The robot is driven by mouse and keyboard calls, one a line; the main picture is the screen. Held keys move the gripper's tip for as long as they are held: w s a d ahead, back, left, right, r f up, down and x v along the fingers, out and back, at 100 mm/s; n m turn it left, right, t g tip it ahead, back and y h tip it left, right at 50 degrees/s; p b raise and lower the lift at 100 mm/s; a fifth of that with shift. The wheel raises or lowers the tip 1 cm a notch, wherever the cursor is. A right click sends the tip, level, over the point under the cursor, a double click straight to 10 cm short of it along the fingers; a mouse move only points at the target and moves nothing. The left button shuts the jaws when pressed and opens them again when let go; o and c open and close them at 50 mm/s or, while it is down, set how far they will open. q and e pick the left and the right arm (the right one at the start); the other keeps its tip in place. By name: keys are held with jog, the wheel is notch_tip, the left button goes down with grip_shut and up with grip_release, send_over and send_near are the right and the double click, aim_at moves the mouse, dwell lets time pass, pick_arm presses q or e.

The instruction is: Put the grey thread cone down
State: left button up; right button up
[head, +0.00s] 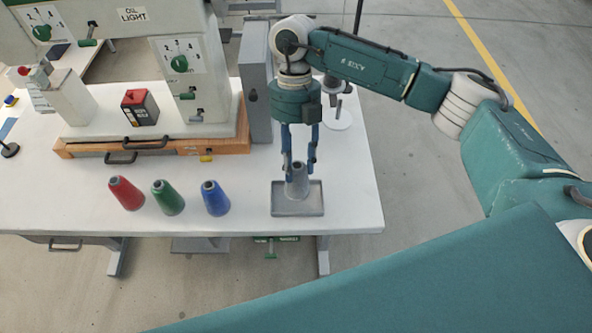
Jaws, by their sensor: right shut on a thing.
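The grey thread cone (297,184) is upright at a shallow grey tray (312,207) near the front right of the white table. My right gripper (298,168) points straight down and is shut on the upper part of the cone. The cone's base is over or on the tray floor; I cannot tell whether it touches. My left gripper is not in view.
Red (126,194), green (167,198) and blue (215,198) cones stand in a row left of the tray. The press machine (190,75) stands behind them on an orange-edged base (222,147). The white table (354,200) is clear right of the tray.

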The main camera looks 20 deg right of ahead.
notch_tip(320, 180, down, 4)
jog(key=shift+f+p, duration=0.25)
jog(key=shift+p, duration=0.2)
jog(key=shift+f, duration=0.2)
jog(key=shift+f, duration=0.1)
jog(key=o, duration=1.2)
jog(key=shift+w+r, duration=0.2)
jog(key=shift+r, duration=0.15)
jog(key=b+v, duration=0.2)
jog(key=v, duration=0.9)
jog(key=shift+d+r+b, duration=0.1)
jog(key=shift+r+b, duration=0.15)
jog(key=shift+b, duration=0.15)
